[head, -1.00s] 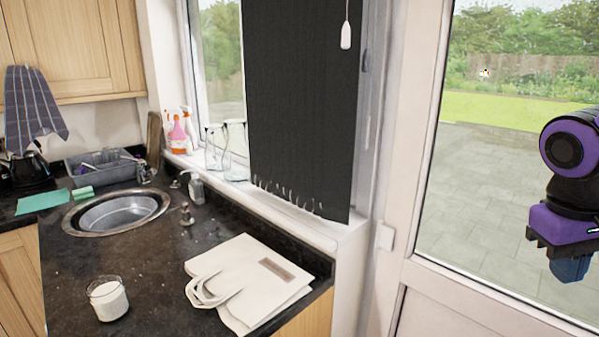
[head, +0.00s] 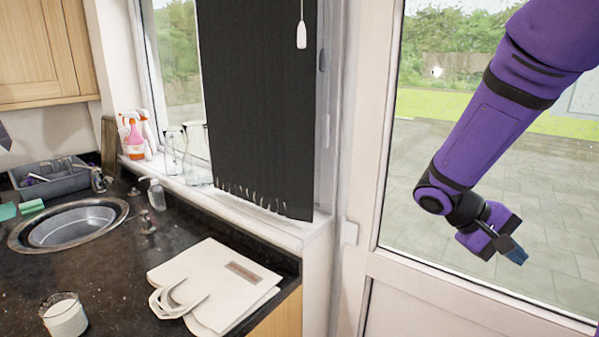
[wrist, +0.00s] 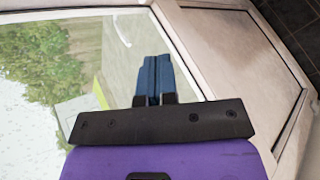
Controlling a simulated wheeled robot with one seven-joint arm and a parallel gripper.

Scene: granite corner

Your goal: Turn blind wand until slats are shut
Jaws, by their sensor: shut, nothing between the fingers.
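The dark blind (head: 258,110) hangs over the right part of the window and looks like one near-black sheet with a ragged lower edge. A thin cord with a white pull (head: 302,36) hangs at its upper right; I cannot tell whether this is the wand. My gripper (head: 517,256) is in front of the glazed door, well to the right of the blind and lower than the white pull. It touches nothing. In the wrist view its blue fingers (wrist: 154,80) are together and empty, with door glass beyond. Neither blind nor pull shows in the wrist view.
A granite counter (head: 110,270) holds a sink (head: 70,227), a cream bag (head: 215,285) and a glass of white stuff (head: 64,316). Spray bottles (head: 134,138) and glassware stand on the sill. The white door frame (head: 360,160) lies between blind and gripper.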

